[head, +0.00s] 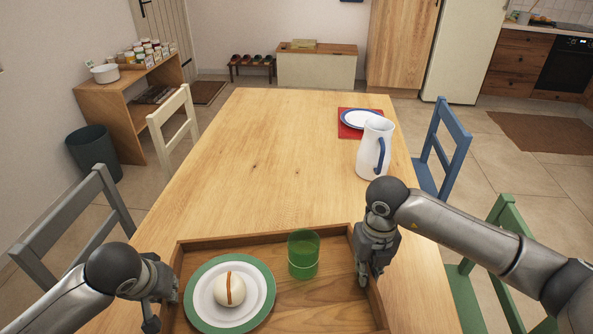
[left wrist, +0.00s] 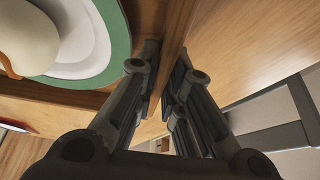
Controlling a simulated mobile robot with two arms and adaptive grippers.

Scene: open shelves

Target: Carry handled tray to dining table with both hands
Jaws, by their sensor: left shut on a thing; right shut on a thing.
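The wooden tray (head: 262,239) is at the near end of the dining table (head: 250,160). It carries a green-rimmed plate (head: 203,311) with a round bun-like item (head: 230,289) on it, and a green cup (head: 303,254). My left gripper (head: 160,300) is at the tray's left side; in the left wrist view its fingers (left wrist: 158,90) are shut on either side of the tray wall (left wrist: 178,35). My right gripper (head: 368,272) is shut on the tray's right side. The tray's near edge is out of view, and I cannot tell whether the tray touches the table.
A white jug (head: 373,149) with a blue handle and a plate (head: 357,118) on a red mat (head: 350,131) stand at the table's right side. The middle and left of the tabletop are clear. Chairs line both sides, including a blue one (head: 447,140) and a grey one (head: 75,225).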

